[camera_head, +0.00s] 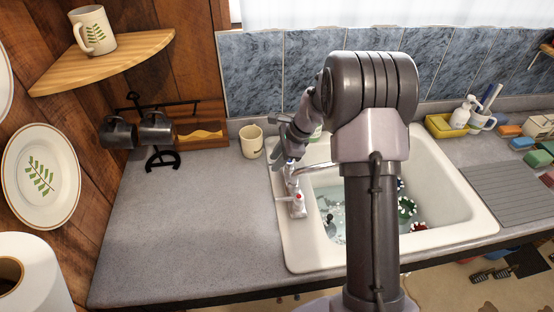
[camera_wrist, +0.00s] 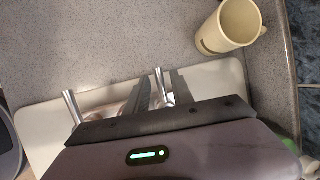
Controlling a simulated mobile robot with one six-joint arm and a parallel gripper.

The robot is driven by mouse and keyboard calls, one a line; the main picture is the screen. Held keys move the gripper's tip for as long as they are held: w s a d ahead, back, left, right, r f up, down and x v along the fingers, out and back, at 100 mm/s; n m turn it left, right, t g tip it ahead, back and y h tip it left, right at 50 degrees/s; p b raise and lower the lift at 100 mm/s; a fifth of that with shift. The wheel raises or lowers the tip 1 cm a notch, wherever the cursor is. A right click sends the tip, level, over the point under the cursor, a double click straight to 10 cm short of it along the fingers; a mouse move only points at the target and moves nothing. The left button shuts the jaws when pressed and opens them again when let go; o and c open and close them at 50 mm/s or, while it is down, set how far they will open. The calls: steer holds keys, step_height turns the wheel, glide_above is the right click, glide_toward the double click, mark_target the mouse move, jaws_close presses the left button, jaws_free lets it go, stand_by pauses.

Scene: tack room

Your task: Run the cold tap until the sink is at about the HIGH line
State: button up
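The white sink (camera_head: 455,165) is set in the grey counter. Clear water (camera_head: 335,215) shows in its basin at the left of my arm; no HIGH line can be made out. The tap (camera_head: 298,186) stands on the sink's left rim, with a red-marked handle (camera_head: 298,202) nearer and a blue mark at the far handle beside my gripper (camera_head: 287,150). In the wrist view, my gripper (camera_wrist: 160,92) is open, with one metal lever (camera_wrist: 160,82) between its fingers; contact cannot be told. Another metal lever (camera_wrist: 70,105) stands apart to the left. My arm hides much of the basin.
A cream mug (camera_head: 251,141) stands close left of my gripper, also in the wrist view (camera_wrist: 230,24). A dark mug rack (camera_head: 160,130) stands farther left. Green and red round items (camera_head: 406,208) lie in the basin. The left counter's front is clear.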

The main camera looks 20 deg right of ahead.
jaws_close()
stand_by(1.2)
